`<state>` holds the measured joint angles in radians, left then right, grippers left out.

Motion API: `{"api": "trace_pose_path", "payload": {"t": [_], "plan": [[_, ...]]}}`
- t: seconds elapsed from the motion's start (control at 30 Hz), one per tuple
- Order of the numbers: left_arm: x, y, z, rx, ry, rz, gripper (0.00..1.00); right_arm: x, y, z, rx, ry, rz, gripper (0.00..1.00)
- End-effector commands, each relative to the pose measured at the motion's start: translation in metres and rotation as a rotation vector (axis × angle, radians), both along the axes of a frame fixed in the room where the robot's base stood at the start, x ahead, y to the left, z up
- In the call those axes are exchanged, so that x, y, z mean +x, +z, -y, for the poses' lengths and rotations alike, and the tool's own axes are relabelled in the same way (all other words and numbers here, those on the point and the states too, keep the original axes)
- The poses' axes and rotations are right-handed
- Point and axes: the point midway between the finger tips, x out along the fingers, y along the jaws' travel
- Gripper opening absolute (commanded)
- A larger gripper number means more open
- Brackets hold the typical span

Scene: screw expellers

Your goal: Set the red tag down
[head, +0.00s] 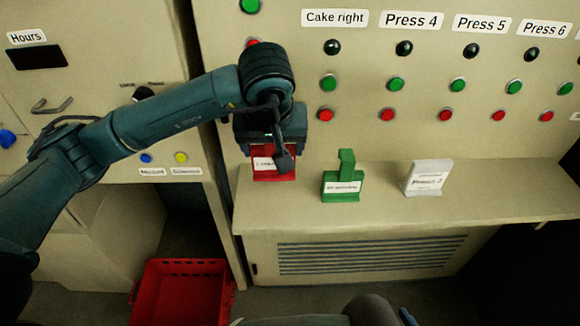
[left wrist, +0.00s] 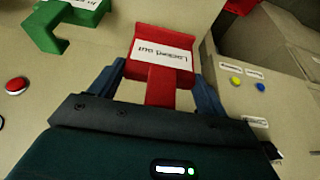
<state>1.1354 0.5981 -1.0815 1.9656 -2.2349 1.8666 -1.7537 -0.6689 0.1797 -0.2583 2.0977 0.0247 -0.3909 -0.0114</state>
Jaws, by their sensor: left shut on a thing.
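The red tag (head: 274,170) has a white label, which reads "Locked out" in the left wrist view (left wrist: 158,72). My left gripper (head: 268,148) is shut on the red tag; its two fingers show on either side of the tag's stem in the left wrist view (left wrist: 160,88). In the head view the tag is at the left end of the ledge (head: 400,215), beside the green tag. I cannot tell whether its base touches the ledge. My right gripper is not in view.
A green tag (head: 343,180) and a white tag (head: 428,177) stand on the ledge to the right. The panel behind has rows of buttons and lamps. A red crate (head: 182,265) is on the floor at lower left. The ledge's right end is clear.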

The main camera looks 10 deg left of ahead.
Motion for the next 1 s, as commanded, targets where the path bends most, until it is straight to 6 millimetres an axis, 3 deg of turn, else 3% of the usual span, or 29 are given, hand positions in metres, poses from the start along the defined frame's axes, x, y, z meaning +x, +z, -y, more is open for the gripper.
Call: {"api": "trace_pose_path", "payload": {"t": [0.1,0.53,0.93,0.97,1.0], "plan": [[-0.001,-0.021,0.0,0.0,-0.001,-0.004,0.52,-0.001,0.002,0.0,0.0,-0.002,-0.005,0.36],[-0.001,-0.067,0.0,-0.001,0.0,-0.003,0.52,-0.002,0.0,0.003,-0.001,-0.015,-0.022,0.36],[0.0,-0.076,0.0,-0.001,-0.002,0.003,0.52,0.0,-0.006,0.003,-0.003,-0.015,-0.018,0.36],[0.0,-0.074,0.0,-0.001,-0.002,0.002,0.78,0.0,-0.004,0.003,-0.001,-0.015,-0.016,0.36],[0.0,-0.074,0.0,-0.001,-0.002,0.001,0.81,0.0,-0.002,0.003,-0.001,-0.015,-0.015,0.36]]}}
